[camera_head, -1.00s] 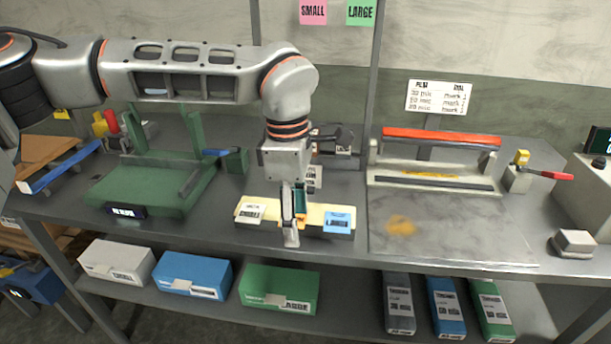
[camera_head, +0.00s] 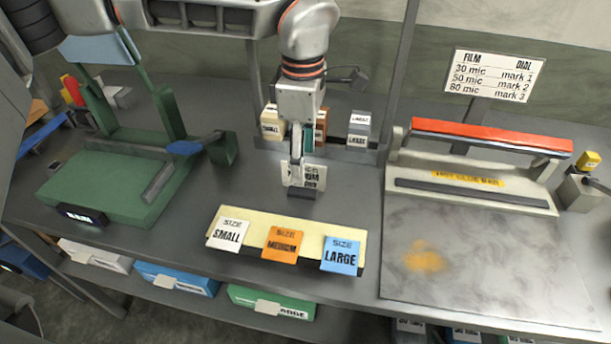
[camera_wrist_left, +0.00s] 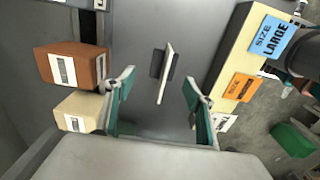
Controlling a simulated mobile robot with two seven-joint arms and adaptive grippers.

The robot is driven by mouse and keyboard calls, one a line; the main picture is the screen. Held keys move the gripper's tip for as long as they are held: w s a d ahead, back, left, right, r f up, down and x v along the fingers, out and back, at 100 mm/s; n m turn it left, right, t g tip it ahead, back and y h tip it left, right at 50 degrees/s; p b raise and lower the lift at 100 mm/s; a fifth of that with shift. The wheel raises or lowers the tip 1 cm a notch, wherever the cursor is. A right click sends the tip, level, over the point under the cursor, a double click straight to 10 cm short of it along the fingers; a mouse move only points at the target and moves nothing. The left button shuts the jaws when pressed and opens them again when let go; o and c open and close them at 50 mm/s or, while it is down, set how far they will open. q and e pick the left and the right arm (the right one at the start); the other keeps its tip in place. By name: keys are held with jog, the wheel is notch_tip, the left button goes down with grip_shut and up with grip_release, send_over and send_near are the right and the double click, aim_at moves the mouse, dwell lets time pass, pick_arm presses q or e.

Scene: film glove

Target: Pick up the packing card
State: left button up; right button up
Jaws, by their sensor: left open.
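The packing card (camera_head: 312,177) is a small white card with dark print, standing upright in a dark block (camera_head: 303,194) on the bench, behind the size-label strip. My left gripper (camera_head: 297,167) points down over it and hides part of its face and print. In the left wrist view the card (camera_wrist_left: 166,73) shows nearly edge-on, ahead of the gap between the two green-padded fingers. The left gripper (camera_wrist_left: 160,82) is open and empty there, with a finger to each side of the card's line. My right gripper is not in view.
A cream strip (camera_head: 345,218) with SMALL, MEDIUM and LARGE cards lies in front. Small boxes (camera_head: 359,129) stand behind the gripper. A green scale (camera_head: 110,189) is at left, a film sealer (camera_head: 480,165) at right. Bare bench surrounds the card's block.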

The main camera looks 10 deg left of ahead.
aim_at(304, 186)
pick_arm(q)
jog(key=shift+s+f, duration=0.2)
jog(key=shift+f, duration=0.4)
notch_tip(304, 186, down, 5)
jog(key=shift+s+d+r, duration=0.15)
jog(key=c, duration=1)
